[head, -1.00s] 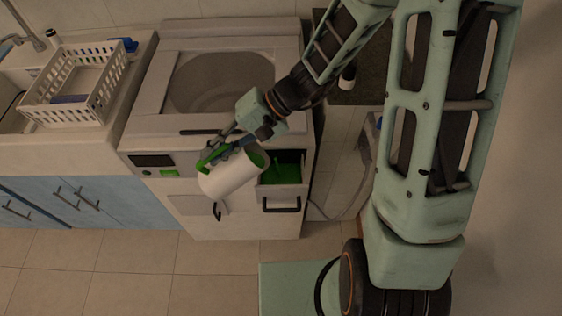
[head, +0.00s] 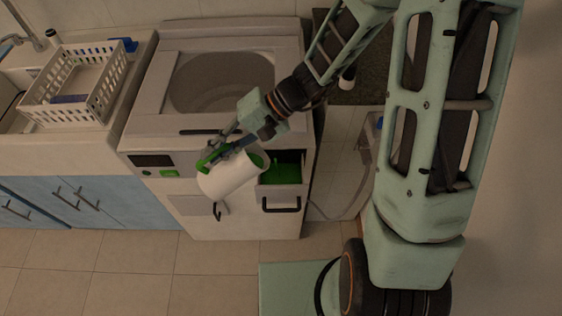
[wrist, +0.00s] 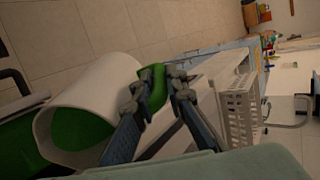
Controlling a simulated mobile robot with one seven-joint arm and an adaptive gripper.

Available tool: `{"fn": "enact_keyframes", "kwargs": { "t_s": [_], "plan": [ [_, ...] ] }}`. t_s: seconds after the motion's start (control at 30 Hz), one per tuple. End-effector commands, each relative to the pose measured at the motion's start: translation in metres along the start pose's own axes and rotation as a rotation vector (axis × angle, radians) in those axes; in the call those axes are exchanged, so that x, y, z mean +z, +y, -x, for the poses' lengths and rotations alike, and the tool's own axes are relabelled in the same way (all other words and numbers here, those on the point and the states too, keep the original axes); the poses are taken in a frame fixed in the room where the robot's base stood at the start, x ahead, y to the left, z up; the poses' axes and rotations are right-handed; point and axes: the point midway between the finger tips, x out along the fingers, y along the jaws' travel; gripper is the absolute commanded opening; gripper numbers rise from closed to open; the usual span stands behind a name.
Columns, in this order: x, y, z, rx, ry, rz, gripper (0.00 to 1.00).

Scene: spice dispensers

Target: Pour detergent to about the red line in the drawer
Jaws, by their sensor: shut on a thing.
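A white cup (head: 228,175) with a green handle is held tilted in front of the washing machine. Its mouth faces right, beside the open drawer (head: 281,191). Green detergent (wrist: 78,128) shows inside the cup in the wrist view. Green also covers the inside of the drawer. No red line can be made out. My gripper (head: 214,152) is shut on the cup's green handle (wrist: 152,92). In the wrist view my gripper (wrist: 158,97) has a finger on each side of the handle. The drawer's left part is partly hidden by the cup.
The washing machine (head: 170,105) has its round top opening behind my gripper. A white basket (head: 78,85) stands on the counter at left, above blue cabinets (head: 85,200).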

Motion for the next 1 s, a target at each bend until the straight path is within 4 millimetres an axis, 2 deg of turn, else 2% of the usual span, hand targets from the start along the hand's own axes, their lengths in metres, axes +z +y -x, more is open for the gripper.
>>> {"fn": "enact_keyframes", "kwargs": {
  "t_s": [1.0],
  "plan": [
    [-0.0002,-0.0022,0.0062,-0.042,-0.008,0.001,0.00]
  ]
}}
